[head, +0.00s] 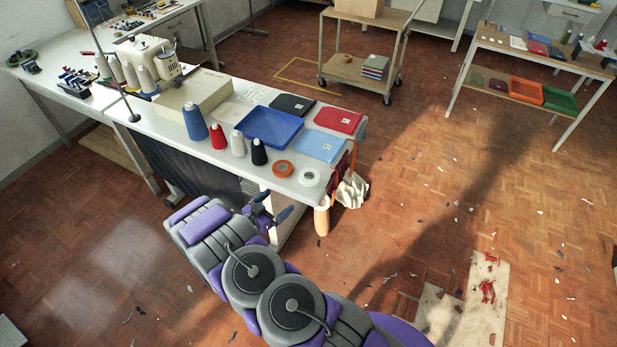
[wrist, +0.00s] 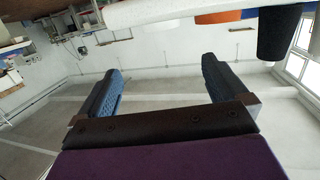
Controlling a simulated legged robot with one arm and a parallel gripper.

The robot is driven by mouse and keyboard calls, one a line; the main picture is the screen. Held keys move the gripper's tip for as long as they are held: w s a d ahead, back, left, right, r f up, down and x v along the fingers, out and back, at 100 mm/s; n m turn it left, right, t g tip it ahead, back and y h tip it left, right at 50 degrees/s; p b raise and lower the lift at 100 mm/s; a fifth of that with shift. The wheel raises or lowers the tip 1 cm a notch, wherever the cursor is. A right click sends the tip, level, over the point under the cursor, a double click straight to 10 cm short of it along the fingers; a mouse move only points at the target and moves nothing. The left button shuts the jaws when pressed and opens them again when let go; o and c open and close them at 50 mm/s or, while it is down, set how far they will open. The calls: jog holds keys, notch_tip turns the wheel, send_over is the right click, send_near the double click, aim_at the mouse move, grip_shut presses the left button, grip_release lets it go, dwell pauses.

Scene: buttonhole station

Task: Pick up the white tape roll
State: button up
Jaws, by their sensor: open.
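The white tape roll (head: 309,177) lies flat near the front right corner of the white table, just right of an orange tape roll (head: 283,168). My gripper (head: 273,207) is in front of the table's near edge, left of the white roll in the picture and apart from it. In the wrist view my gripper (wrist: 168,82) shows its two dark blue fingers spread wide with nothing between them.
On the white table (head: 221,155), several thread cones stand left of the tape rolls. A blue tray (head: 268,127), a light blue packet (head: 319,145) and a red packet (head: 338,120) lie behind them. Cloth (head: 351,190) hangs at the right end. The floor to the right is mostly open.

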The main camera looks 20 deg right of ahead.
aim_at(304, 180)
jog(key=b+x, duration=0.1)
jog(key=x, duration=1)
jog(key=shift+w+d+f+b, duration=0.1)
jog(key=shift+w+d+b, duration=0.1)
jog(key=shift+d+b, duration=0.15)
jog(key=x, duration=0.2)
jog(key=b+x, duration=0.1)
jog(key=x, duration=0.1)
jog(key=shift+w+f, duration=0.15)
jog(key=shift+f, duration=0.25)
jog(key=shift+w+d, duration=0.15)
jog(key=shift+d, duration=0.15)
jog(key=c, duration=0.9)
